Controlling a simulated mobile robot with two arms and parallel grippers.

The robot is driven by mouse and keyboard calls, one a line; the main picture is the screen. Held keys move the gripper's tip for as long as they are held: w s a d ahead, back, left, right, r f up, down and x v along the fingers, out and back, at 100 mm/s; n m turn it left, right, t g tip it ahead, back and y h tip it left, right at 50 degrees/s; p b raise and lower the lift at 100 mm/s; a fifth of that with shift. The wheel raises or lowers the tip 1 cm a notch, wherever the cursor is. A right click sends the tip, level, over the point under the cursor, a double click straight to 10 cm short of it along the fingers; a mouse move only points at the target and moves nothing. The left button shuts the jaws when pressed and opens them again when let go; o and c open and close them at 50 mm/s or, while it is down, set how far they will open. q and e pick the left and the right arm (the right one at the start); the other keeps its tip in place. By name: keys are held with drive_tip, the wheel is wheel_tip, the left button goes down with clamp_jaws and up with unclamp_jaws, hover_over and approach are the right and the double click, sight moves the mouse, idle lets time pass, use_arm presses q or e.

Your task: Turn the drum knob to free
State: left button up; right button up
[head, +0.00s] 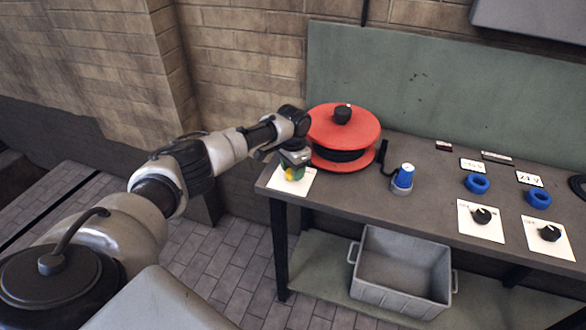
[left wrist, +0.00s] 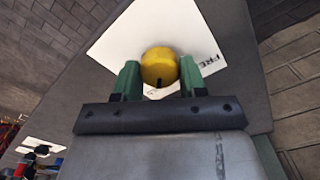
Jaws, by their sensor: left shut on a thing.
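A yellow drum knob (left wrist: 159,66) sits on a white label plate (left wrist: 106,40) in the left wrist view, with a dark pointer mark on its near side. Part of the plate's lettering, "FRE", shows to the right of the knob. The plate also shows at the table's left front corner in the head view (head: 305,184). My left gripper (left wrist: 158,76) has its green fingers on both sides of the knob and is shut on it. In the head view the left gripper (head: 291,174) covers most of the knob. My right gripper is not in view.
A red drum (head: 362,124) with a dark knob on top stands right beside the gripper. A blue-capped device (head: 403,177), blue rings (head: 477,183) and black knobs on white plates (head: 482,216) lie farther right. A grey crate (head: 400,295) stands on the shelf below.

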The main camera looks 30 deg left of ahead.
use_arm(q)
drive_tip(key=shift+r+n+p, duration=0.2)
drive_tip(key=shift+n+p, duration=1.45)
drive_tip(key=shift+n, duration=0.15)
drive_tip(key=n+p, duration=0.2)
drive_tip(key=n, duration=0.2)
drive_tip(key=shift+p, duration=0.4)
drive_tip(key=n+p, duration=0.2)
drive_tip(key=n, duration=0.3)
drive_tip(key=shift+n, duration=0.4)
drive_tip(key=shift+a+f+n+p, duration=0.1)
drive_tip(key=shift+n+p, duration=0.7)
drive_tip(key=shift+n, duration=1.4)
drive_tip(key=shift+w, duration=0.1)
drive_tip(key=o, duration=0.9)
